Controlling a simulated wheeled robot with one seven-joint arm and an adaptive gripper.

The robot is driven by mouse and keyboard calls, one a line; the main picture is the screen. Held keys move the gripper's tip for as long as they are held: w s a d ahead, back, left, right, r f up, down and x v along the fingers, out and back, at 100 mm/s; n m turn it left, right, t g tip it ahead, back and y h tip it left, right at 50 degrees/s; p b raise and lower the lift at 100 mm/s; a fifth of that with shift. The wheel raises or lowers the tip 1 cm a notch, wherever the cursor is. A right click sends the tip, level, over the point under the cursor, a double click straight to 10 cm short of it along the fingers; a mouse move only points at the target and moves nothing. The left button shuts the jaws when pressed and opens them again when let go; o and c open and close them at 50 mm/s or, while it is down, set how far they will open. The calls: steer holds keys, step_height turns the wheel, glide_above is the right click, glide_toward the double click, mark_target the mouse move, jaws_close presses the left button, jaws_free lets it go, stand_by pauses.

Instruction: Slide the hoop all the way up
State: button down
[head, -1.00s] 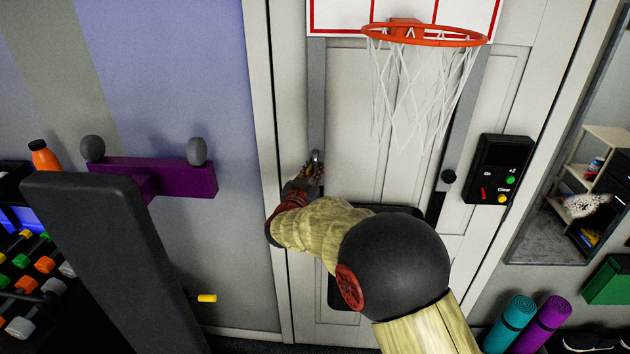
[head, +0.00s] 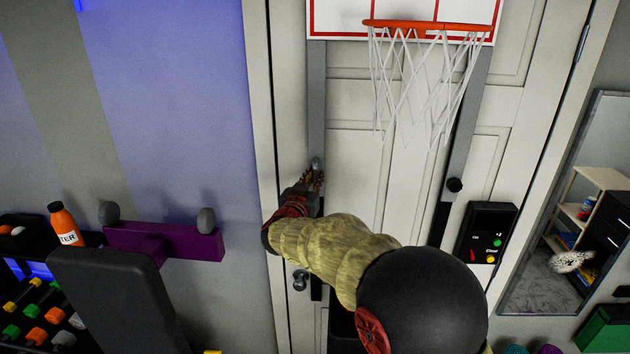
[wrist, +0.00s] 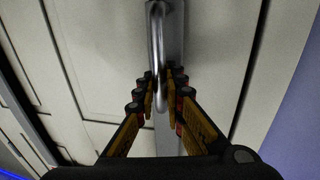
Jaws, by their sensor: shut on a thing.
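The hoop is an orange rim (head: 425,25) with a white net (head: 415,85) on a white, red-lined backboard (head: 340,18) at the top of the head view. Two grey rails run down the door from it, a left rail (head: 316,100) and a right rail (head: 470,120). My gripper (head: 317,176) is at the lower end of the left rail. In the wrist view, my gripper (wrist: 162,85) is shut on a shiny curved metal handle (wrist: 156,45). Its fingers hide part of the handle. The backboard's top is out of view.
A black knob (head: 454,185) sits low on the right rail. A black control box (head: 485,232) is to its right. A silver doorknob (head: 300,280) is below my gripper. A purple bracket (head: 180,241) and dark bench pad (head: 115,300) stand at left; a mirror (head: 540,250) is right.

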steer(key=shift+r, duration=0.45)
steer(key=c, duration=2.3)
jaws_free()
steer(key=shift+c, duration=0.2)
steer(key=o, duration=0.4)
steer(key=shift+f, duration=0.2)
steer(key=v, duration=1.2)
